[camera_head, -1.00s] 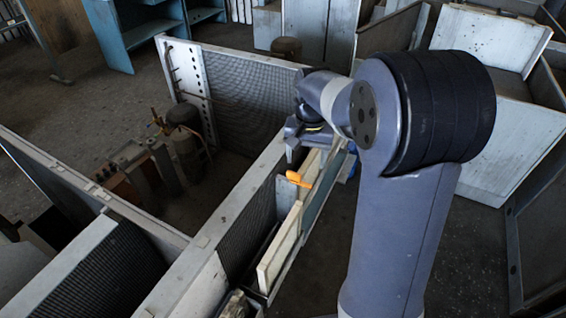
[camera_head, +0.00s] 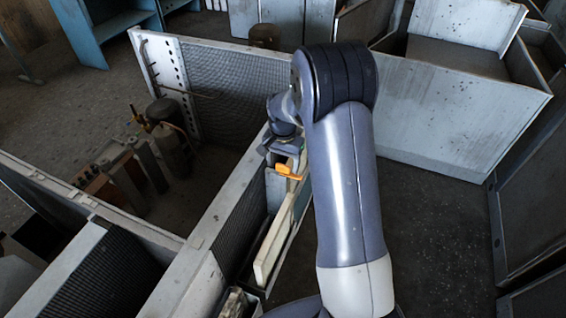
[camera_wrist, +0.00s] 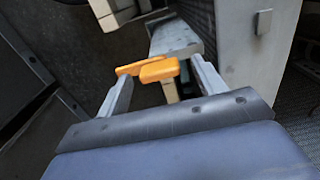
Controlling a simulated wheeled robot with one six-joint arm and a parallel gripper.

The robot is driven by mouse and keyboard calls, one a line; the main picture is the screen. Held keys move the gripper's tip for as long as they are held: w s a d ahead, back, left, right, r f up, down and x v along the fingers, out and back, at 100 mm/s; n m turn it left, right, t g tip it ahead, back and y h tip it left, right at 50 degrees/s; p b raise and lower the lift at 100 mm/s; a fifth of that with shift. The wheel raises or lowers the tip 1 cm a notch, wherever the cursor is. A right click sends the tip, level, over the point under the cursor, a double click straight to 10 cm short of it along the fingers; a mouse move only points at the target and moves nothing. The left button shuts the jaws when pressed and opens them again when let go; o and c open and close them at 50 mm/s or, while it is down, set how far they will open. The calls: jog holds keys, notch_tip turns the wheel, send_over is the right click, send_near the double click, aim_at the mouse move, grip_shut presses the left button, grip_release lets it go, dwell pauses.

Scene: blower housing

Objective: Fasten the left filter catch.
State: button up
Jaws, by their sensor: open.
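The orange catch (camera_head: 288,172) sits at the far end of a narrow slot along the housing wall, above a cream-edged filter panel (camera_head: 268,250). In the wrist view the orange catch (camera_wrist: 160,70) shows as a handle with a second orange part behind its left side. My gripper (camera_head: 280,148) is at the catch, reaching down over the wall. In the wrist view my gripper (camera_wrist: 160,76) is open, with one finger on each side of the catch. The left finger's tip overlaps the orange in the picture; I cannot tell whether it touches. No other catch can be made out.
The housing's pale wall top (camera_head: 215,215) runs beside the slot. A mesh panel with a perforated post (camera_head: 165,75) stands behind. Tanks (camera_head: 170,145) stand on the floor at left. A large grey metal bin (camera_head: 455,110) is at right. Dark floor (camera_head: 425,230) is open at lower right.

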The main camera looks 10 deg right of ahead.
jog(key=shift+f, duration=0.55)
jog(key=c, duration=1)
